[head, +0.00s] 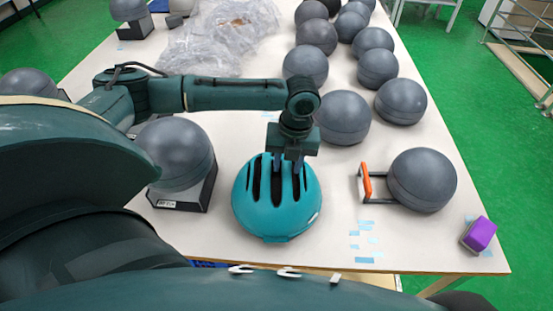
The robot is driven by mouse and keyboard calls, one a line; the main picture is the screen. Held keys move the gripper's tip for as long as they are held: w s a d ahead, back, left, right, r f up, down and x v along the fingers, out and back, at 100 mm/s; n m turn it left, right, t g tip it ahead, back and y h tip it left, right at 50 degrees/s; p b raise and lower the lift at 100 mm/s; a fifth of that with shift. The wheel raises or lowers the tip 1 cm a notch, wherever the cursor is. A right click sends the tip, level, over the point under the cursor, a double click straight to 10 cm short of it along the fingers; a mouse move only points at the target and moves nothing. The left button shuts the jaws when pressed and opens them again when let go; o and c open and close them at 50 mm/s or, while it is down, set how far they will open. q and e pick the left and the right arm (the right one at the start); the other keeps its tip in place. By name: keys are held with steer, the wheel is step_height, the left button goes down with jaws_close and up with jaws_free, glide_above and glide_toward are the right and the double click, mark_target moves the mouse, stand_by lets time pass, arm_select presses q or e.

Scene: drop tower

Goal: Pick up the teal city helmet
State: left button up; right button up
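The teal city helmet (276,212) sits on the white table near its front edge, with dark vent slots along its top. My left gripper (287,170) points straight down over the back part of the helmet. Its fingers reach the helmet's top at the vents. A gap shows between the two fingers, and I cannot tell whether they press on the shell. The helmet appears to rest on the table. My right gripper is not in view.
A grey headform on a black stand (180,160) is close on the left. A grey ball with an orange-handled frame (422,180) is on the right. A purple block (479,234) lies at the right edge. Several grey balls and clear plastic wrap (215,40) fill the back.

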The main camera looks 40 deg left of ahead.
arm_select(q)
steer(key=shift+c, duration=0.4)
jaws_close()
steer(key=shift+r, duration=0.15)
